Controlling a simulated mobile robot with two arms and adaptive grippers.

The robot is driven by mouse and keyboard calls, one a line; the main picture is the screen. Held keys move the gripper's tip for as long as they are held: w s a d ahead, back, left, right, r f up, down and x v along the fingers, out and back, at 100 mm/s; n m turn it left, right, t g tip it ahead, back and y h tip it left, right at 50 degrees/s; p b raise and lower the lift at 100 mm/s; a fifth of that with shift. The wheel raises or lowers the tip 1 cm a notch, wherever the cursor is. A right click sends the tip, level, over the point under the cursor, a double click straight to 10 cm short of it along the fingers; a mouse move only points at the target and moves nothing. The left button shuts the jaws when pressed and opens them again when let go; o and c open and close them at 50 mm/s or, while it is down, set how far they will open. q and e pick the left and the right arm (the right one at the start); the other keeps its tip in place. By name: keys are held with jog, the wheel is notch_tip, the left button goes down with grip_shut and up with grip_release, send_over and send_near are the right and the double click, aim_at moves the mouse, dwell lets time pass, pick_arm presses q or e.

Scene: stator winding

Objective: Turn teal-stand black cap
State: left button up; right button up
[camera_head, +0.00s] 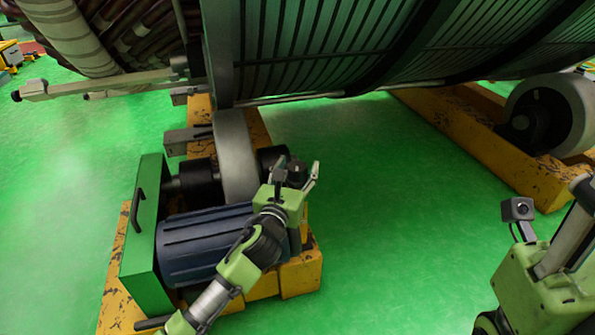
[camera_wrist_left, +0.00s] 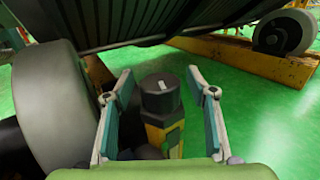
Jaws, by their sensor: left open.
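A round black cap (camera_wrist_left: 160,94) with a small pale mark on its top stands upright on a yellow post (camera_wrist_left: 165,137) in the left wrist view. In the head view the cap (camera_head: 297,171) is small, dark and partly covered by my gripper. My left gripper (camera_head: 299,170) is open, with one finger on each side of the cap. In the left wrist view its fingers (camera_wrist_left: 160,90) show gaps to the cap on both sides. No teal stand shows clearly under the cap; the post looks yellow. My right gripper's fingers do not show; only part of that arm shows at the lower right.
A grey roller (camera_head: 235,158) stands left of my left gripper. A blue-grey ribbed motor (camera_head: 210,245) and a green panel (camera_head: 145,235) sit on the yellow frame (camera_head: 299,277). A large ribbed drum (camera_head: 320,45) hangs over the back. Green floor (camera_head: 400,220) is free to the right.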

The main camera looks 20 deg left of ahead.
pick_arm(q)
jog(key=shift+w, duration=0.3)
